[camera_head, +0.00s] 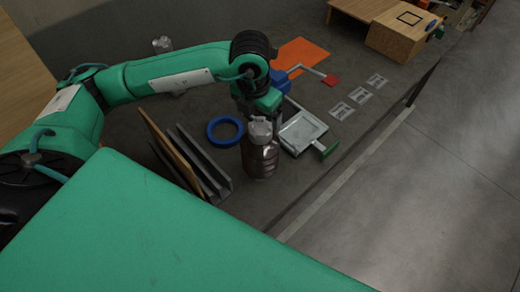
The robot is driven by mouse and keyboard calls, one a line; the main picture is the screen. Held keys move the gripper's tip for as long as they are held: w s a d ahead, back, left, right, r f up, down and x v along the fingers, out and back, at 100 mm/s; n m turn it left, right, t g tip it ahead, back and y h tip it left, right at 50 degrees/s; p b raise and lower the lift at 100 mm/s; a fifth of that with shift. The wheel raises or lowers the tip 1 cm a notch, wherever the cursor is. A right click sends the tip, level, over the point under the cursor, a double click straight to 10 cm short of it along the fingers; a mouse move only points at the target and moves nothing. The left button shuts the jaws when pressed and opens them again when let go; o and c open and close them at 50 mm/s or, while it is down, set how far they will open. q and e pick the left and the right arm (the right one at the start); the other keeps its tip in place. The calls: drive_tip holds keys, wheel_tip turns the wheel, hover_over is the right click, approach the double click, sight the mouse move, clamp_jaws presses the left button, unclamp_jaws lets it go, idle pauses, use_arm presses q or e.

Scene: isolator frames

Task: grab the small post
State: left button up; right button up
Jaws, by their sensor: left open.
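My left arm comes in from the left, and its gripper (261,122) points down near the middle of the view. A short upright brown, shiny post-like cylinder (260,160) stands on the grey surface directly below it. The gripper covers the top of this cylinder. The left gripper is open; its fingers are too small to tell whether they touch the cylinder. I cannot tell for sure that this cylinder is the small post. A small shiny metallic piece (162,44) shows beyond my left arm. My right gripper is not in view.
A blue ring (225,131) and grey channel pieces (205,165) lie left of the cylinder. A metal tray with a green end (303,131) is close on its right. An orange sheet (303,56), flat grey plates (342,110) and a wooden box (395,42) lie farther back.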

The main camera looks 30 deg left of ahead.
sight(260, 125)
use_arm(q)
wheel_tip(260, 125, down, 2)
drive_tip(key=shift+w, duration=0.15)
drive_tip(key=shift+f+p, duration=0.3)
drive_tip(key=shift+f, duration=0.3)
drive_tip(key=f, duration=0.2)
drive_tip(key=f+p, duration=0.1)
drive_tip(key=f, duration=0.1)
drive_tip(key=shift+w+f, duration=0.1)
drive_tip(key=shift+w, duration=0.25)
drive_tip(key=shift+c, duration=0.7)
drive_tip(key=c, duration=0.4)
clamp_jaws()
drive_tip(key=shift+w+r, duration=0.15)
drive_tip(key=shift+r, duration=0.05)
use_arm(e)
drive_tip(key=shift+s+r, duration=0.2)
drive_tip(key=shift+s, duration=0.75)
